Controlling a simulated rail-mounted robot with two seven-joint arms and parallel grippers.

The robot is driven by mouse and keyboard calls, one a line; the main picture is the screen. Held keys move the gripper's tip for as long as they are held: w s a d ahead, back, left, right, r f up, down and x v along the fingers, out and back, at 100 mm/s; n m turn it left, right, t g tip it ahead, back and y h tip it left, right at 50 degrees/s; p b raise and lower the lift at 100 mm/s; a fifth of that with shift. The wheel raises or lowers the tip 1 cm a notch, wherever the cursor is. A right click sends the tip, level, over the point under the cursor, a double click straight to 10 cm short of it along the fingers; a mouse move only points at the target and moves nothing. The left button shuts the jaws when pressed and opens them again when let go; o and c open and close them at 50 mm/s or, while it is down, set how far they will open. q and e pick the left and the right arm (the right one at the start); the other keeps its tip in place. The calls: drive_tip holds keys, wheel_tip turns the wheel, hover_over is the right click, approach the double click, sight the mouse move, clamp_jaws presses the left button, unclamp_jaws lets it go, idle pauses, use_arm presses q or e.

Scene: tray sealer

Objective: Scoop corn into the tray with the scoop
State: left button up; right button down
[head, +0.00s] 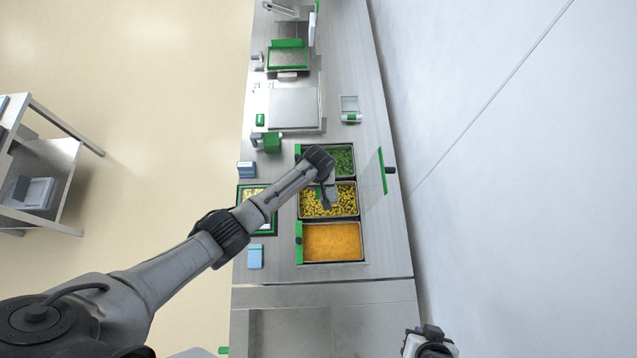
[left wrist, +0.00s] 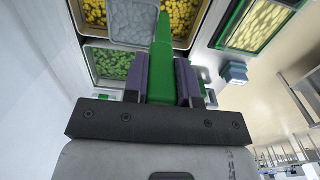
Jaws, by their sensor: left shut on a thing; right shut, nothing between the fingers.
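The corn bin (head: 345,204) is the middle of three food bins in the counter; yellow corn also shows at the top of the left wrist view (left wrist: 182,14). My left gripper (head: 328,196) is over this bin. It is shut on the green handle (left wrist: 161,70) of the scoop. The scoop's greyish pan (left wrist: 132,22) appears over the corn; whether it touches or holds corn I cannot tell. The tray (head: 240,211) sits in a green frame left of the bins, partly behind my left arm, with pale yellow contents. My right gripper (head: 430,343) is shut and empty at the bottom edge.
A bin of green vegetables (head: 345,160) lies beyond the corn and a bin of orange food (head: 333,242) nearer. A green upright panel (head: 382,171) stands right of the bins. Blue boxes (head: 255,257) lie near the tray. The near counter (head: 320,325) is clear.

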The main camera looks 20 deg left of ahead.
use_arm(q)
drive_tip(key=s+d+r, duration=0.1)
drive_tip(key=d+r, duration=0.3)
drive_tip(key=r, duration=0.5)
drive_tip(key=d+r, duration=0.3)
drive_tip(key=r, duration=0.7)
drive_tip(key=s+a+r+m, duration=0.2)
drive_tip(key=s+a+r, duration=0.2)
drive_tip(key=s+r, duration=0.25)
drive_tip(key=s+a+r+m, duration=0.3)
drive_tip(key=s+r, duration=0.3)
drive_tip(key=r, duration=0.2)
drive_tip(key=s+a+f+n, duration=0.15)
drive_tip(key=a+f, duration=0.25)
drive_tip(key=f, duration=0.4)
drive_tip(key=a+f+n, duration=0.2)
drive_tip(key=a+f, duration=0.1)
drive_tip(key=f, duration=0.4)
drive_tip(key=s+a+f+n, duration=0.15)
drive_tip(key=a+f, duration=0.25)
drive_tip(key=f, duration=0.4)
drive_tip(key=w+a+f+g+h+b, duration=0.1)
drive_tip(key=a+f+b, duration=0.3)
drive_tip(key=a+f, duration=0.3)
drive_tip(key=w+a+f+g+b, duration=0.2)
drive_tip(key=a+f+b, duration=0.2)
drive_tip(key=a+f, duration=0.3)
drive_tip(key=shift+w+a+f+g+h, duration=0.25)
drive_tip(key=shift+a+g+h, duration=0.05)
drive_tip(key=shift+a+h, duration=0.15)
